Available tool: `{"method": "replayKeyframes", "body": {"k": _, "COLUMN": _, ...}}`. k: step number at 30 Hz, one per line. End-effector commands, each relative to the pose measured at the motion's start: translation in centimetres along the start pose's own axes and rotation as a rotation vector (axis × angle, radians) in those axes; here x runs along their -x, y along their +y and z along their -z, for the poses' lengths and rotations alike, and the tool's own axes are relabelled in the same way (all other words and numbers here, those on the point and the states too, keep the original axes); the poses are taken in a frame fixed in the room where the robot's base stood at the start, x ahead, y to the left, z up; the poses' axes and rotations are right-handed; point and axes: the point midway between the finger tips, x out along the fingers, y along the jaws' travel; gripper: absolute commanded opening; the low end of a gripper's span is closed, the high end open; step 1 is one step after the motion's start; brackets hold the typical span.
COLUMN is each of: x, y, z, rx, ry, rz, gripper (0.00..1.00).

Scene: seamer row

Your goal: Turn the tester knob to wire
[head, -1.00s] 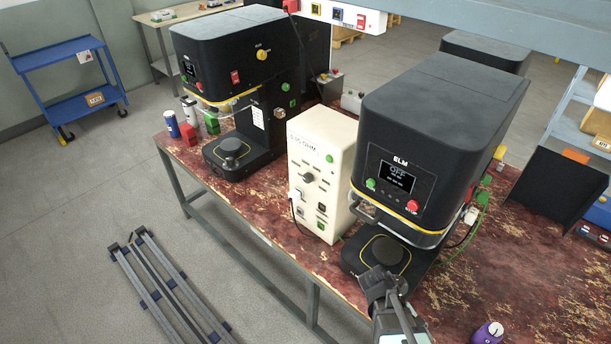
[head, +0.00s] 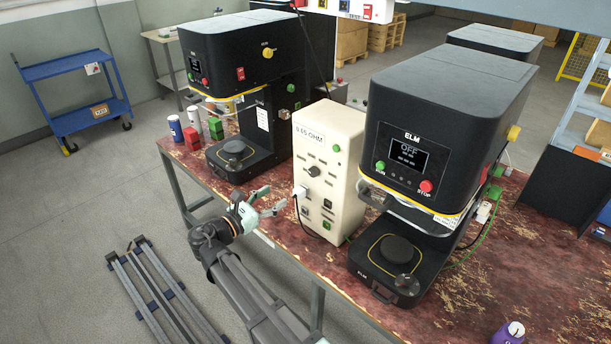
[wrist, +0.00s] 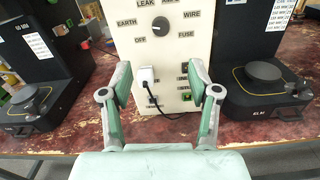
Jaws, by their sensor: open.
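The tester (head: 325,165) is a cream box between two black seamers, with a "0.05 OHM" label on its upper front. Its round dark knob (head: 314,171) sits mid-front. In the wrist view the knob (wrist: 161,24) is ringed by labels OFF, EARTH, LEAK, WIRE and FUSE, with one more cut by the top edge. Which label its pointer faces is too small to tell. My gripper (head: 272,200) is open and empty, in front of and left of the tester. In the wrist view my gripper (wrist: 163,82) has its fingers apart below the knob, touching nothing.
A white plug (wrist: 146,76) with a black cable sits on the tester's front below the knob. Black seamers stand at left (head: 240,75) and right (head: 425,140) on the worn red bench (head: 300,265).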

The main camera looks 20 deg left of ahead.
Motion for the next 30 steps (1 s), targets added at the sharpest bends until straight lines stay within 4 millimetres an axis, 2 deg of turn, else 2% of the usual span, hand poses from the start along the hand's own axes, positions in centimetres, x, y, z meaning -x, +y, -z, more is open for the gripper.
{"method": "replayKeyframes", "body": {"k": 21, "x": -13.4, "y": 0.0, "z": -0.1, "rx": -0.001, "ry": 0.002, "rz": 0.004, "gripper": 0.61}}
{"method": "replayKeyframes", "body": {"k": 30, "x": -15.8, "y": -0.1, "z": 0.0, "rx": -0.002, "ry": 0.002, "rz": 0.002, "gripper": 0.61}}
